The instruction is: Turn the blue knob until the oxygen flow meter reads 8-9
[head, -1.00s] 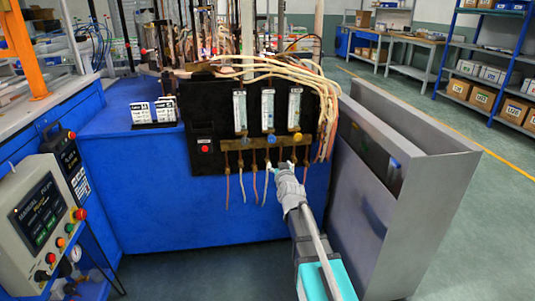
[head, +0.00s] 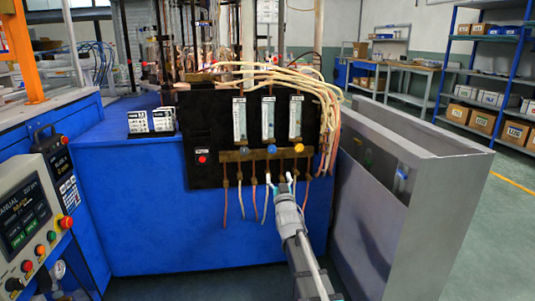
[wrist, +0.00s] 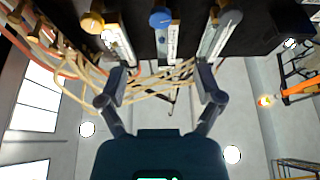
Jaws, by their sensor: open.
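The blue knob (head: 271,149) sits on a brass strip of the black panel, below the middle flow meter tube (head: 268,118). It also shows at the top of the wrist view (wrist: 160,17), between a yellow knob (wrist: 93,22) and a grey knob (wrist: 230,16). My gripper (head: 284,183) is below and slightly right of the blue knob in the head view. In the wrist view my gripper (wrist: 163,84) is open and empty, its fingers spread wide, with the blue knob beyond the fingertips and apart from them. The tube readings are too small to read.
Pale hoses (head: 290,71) arch over the panel and down its right side. Thin tubes (head: 254,205) hang below the brass strip near my gripper. A grey metal enclosure (head: 430,220) stands close on the right. A control console (head: 30,220) is at the left.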

